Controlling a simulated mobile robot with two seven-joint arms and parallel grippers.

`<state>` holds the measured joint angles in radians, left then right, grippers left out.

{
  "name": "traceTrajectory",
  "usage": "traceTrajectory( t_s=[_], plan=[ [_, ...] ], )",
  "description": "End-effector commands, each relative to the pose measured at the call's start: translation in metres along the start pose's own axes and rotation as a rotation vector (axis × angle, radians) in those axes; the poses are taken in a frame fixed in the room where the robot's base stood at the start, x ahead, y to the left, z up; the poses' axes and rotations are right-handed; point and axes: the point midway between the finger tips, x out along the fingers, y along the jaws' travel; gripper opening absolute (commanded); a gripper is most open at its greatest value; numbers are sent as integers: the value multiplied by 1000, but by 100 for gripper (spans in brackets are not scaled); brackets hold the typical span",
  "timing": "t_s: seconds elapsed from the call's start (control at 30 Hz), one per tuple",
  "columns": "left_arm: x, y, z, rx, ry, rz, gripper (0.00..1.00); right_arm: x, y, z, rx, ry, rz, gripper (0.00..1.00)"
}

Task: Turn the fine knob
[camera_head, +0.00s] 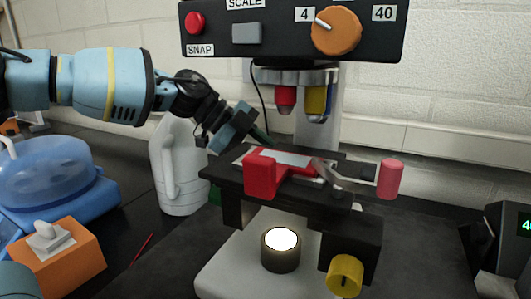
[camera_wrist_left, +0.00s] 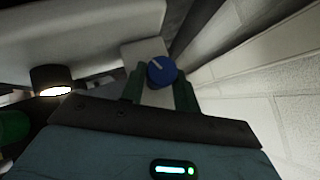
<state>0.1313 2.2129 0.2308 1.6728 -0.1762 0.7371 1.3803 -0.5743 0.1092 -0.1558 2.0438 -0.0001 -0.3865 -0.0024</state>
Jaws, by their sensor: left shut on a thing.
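A blue knob (camera_wrist_left: 161,71) with a white line on its face sits between the green fingers of my left gripper (camera_wrist_left: 159,88) in the left wrist view. The gripper is shut on it. In the head view my left gripper (camera_head: 258,138) reaches behind the black stage (camera_head: 228,178) of a microscope, and its fingertips and the blue knob are hidden there. A yellow knob (camera_head: 345,275) is on the front of the microscope, low on the right, with nothing touching it. No label shows on either knob. My right gripper is not in view.
The stage carries a red holder (camera_head: 262,174) and a pink-ended lever (camera_head: 390,180). A lit lamp (camera_head: 281,248) stands below. An orange dial (camera_head: 336,31) is on the panel above. A white jug (camera_head: 180,170) stands close under my left arm; an orange box (camera_head: 58,258) is at left.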

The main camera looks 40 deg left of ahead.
Motion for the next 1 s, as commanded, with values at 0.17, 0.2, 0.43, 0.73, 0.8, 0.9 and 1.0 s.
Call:
traceTrajectory(
  t_s=[0.17,0.2,0.43,0.73,0.8,0.9,1.0],
  plan=[
    [0,1,0,57,2,-56,8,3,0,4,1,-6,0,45],
    [1,2,0,73,2,-74,8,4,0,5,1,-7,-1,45],
    [2,5,1,209,4,-210,8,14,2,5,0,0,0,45],
    [3,9,2,407,5,-413,8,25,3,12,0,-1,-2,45],
    [4,10,3,451,5,-458,8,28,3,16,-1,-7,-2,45],
    [4,11,4,512,4,-517,8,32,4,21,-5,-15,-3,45],
    [5,11,4,566,4,-571,8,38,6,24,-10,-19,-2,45]
  ],
)
